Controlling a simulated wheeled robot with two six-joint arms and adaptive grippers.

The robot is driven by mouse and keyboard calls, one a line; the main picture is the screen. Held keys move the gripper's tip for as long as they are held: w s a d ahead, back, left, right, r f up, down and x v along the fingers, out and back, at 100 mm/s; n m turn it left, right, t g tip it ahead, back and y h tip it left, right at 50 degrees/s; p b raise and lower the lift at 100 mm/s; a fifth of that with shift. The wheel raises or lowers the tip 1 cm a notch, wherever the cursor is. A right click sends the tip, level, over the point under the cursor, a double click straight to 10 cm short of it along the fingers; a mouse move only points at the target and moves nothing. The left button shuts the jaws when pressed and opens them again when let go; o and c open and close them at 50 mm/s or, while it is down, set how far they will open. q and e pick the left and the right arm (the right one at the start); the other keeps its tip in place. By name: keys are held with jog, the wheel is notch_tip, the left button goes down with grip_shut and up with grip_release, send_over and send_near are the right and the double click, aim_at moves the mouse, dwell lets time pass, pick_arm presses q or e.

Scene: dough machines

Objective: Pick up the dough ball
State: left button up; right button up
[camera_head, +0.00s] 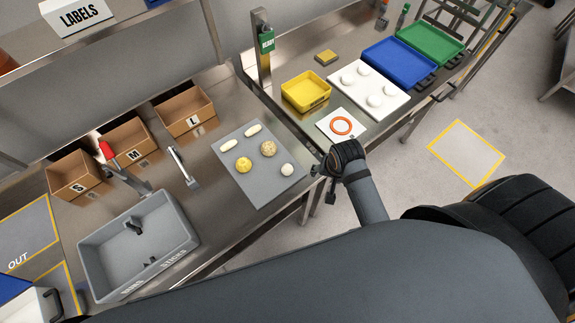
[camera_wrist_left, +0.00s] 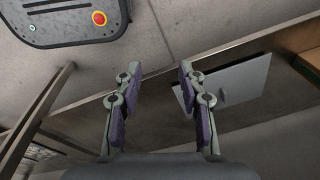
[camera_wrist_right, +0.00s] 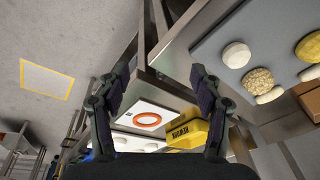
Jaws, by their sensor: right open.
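A small round white dough ball (camera_head: 287,169) lies at the near right corner of a grey mat (camera_head: 235,138). It also shows in the right wrist view (camera_wrist_right: 236,55). On the same mat lie a speckled ball (camera_head: 268,149), a yellow ball (camera_head: 243,164) and two longer white pieces (camera_head: 228,145). My right gripper (camera_head: 325,168) is at the table edge, right of the mat and apart from the dough. In the right wrist view its fingers (camera_wrist_right: 160,75) are spread and empty. My left gripper (camera_wrist_left: 158,78) is open and empty in the left wrist view, away from the dough.
A grey bin (camera_head: 140,250) and several cardboard boxes (camera_head: 186,112) stand left of the mat. On the other table are a yellow tray (camera_head: 306,103), a white card with an orange ring (camera_head: 326,132), a white tray with several white balls (camera_head: 370,110) and a blue tray (camera_head: 400,62).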

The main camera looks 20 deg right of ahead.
jog(key=w+a+r+m, duration=0.3)
jog(key=m, duration=0.4)
jog(key=m+g+y, duration=0.2)
jog(key=m, duration=0.8)
send_near(287, 167)
notch_tip(287, 167, down, 5)
jog(key=shift+w+a+p, duration=0.1)
jog(key=shift+p, duration=0.7)
jog(key=shift+a+f+p, duration=0.2)
jog(key=shift+f+p, duration=0.25)
jog(key=f, duration=0.2)
jog(key=f+p, duration=0.1)
jog(key=shift+w+a+f, duration=0.15)
jog(key=shift+a+f, duration=0.2)
jog(key=shift+f, duration=0.3)
jog(key=c, duration=1.2)
pick_arm(q)
jog(key=r, duration=0.1)
jog(key=s+r, duration=0.1)
jog(key=r, duration=0.1)
jog(key=shift+s+r, duration=0.1)
jog(key=shift+r, duration=0.2)
pick_arm(e)
jog(key=shift+c, duration=0.2)
jog(key=shift+w+r, duration=0.1)
jog(key=shift+r, duration=0.05)
